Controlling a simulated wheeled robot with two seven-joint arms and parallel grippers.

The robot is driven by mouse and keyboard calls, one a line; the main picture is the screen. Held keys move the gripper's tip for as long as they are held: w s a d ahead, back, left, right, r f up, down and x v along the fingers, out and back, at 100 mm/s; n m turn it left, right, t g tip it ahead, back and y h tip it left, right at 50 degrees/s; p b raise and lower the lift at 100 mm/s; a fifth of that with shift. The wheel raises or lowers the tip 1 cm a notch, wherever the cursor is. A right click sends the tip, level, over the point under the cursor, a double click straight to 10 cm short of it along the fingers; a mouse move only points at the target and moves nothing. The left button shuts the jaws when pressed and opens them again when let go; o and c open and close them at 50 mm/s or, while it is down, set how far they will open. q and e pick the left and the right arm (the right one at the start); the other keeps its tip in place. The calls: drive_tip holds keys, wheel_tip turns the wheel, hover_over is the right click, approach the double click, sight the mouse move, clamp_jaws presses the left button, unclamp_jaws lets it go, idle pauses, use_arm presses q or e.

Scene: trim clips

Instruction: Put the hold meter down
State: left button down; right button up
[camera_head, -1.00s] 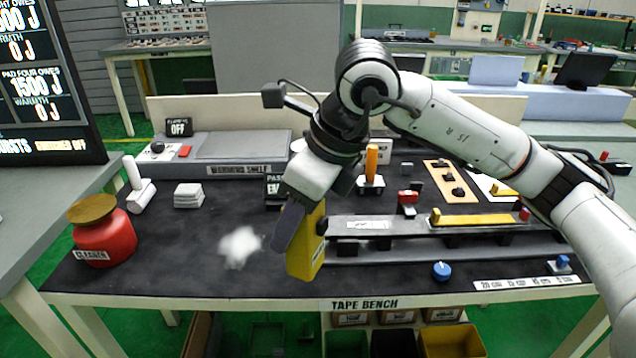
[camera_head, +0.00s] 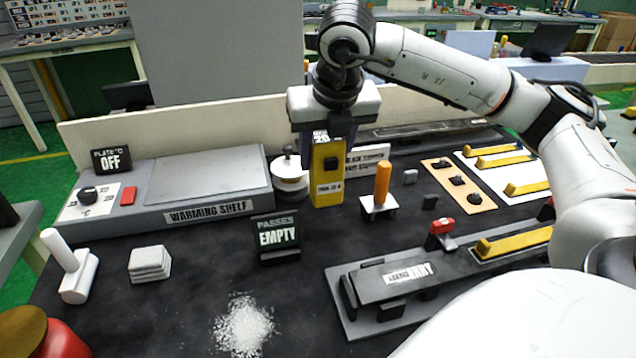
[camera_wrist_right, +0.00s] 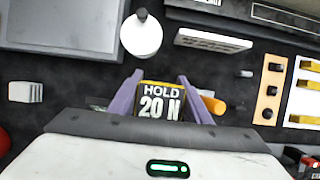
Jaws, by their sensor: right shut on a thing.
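The hold meter (camera_head: 328,175) is a tall yellow block with a dark button and a small label on its front. Its top reads "HOLD 20 N" in the right wrist view (camera_wrist_right: 161,103). My right gripper (camera_head: 328,135) is shut on its upper part, with the purple fingers on either side in the wrist view. The meter is upright, near the back of the dark bench top (camera_head: 190,290), between the white round pot (camera_head: 289,177) and the orange-handled tool (camera_head: 382,185). I cannot tell whether its base touches the bench. My left gripper is out of view.
The warming shelf (camera_head: 210,160) is at the back left. The "EMPTY" passes sign (camera_head: 277,236) stands in front of the meter, to its left. A white powder patch (camera_head: 243,325) and a clamp fixture (camera_head: 400,280) lie nearer. A white stack (camera_head: 149,263) is left.

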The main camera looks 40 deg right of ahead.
sight(330, 147)
drive_tip(key=shift+w+f, duration=0.1)
drive_tip(key=shift+f, duration=2.6)
drive_tip(key=shift+f, duration=0.1)
drive_tip(key=o, duration=0.6)
drive_tip(key=shift+f, duration=0.1)
drive_tip(key=o, duration=0.4)
drive_tip(key=shift+r, duration=0.35)
drive_tip(key=v, duration=1.2)
drive_tip(key=shift+f, duration=0.1)
